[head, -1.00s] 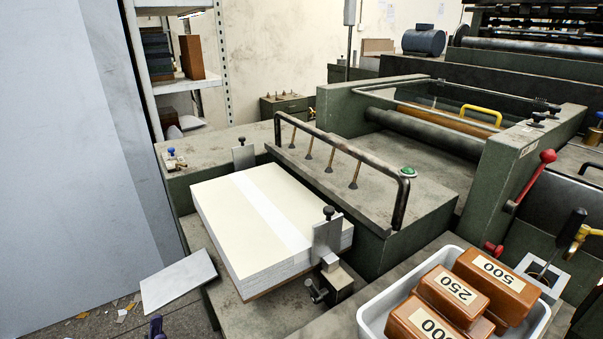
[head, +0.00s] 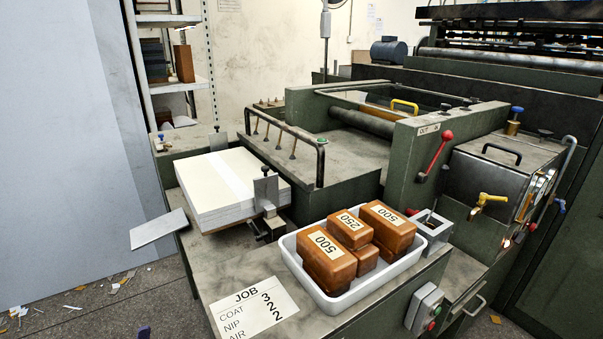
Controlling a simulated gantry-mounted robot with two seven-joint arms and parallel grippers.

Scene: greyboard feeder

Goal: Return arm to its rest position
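No whole arm of mine shows in the head view. A small dark purple part (head: 144,331) pokes up at the bottom edge, left of the feeder bench. It may be the tip of my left gripper, but too little shows to tell whether it is open or shut. My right gripper is out of view. The stack of pale boards (head: 222,180) sits on the feeder behind an upright metal plate (head: 265,190), with no gripper at it.
A white tray (head: 340,308) holds several brown blocks marked 500 and 250 on the bench. A job card (head: 250,310) lies left of it. A grey plate (head: 158,229) juts out left of the stack. A black bar rail (head: 320,165) rises behind. A red-knobbed lever (head: 436,152) stands right.

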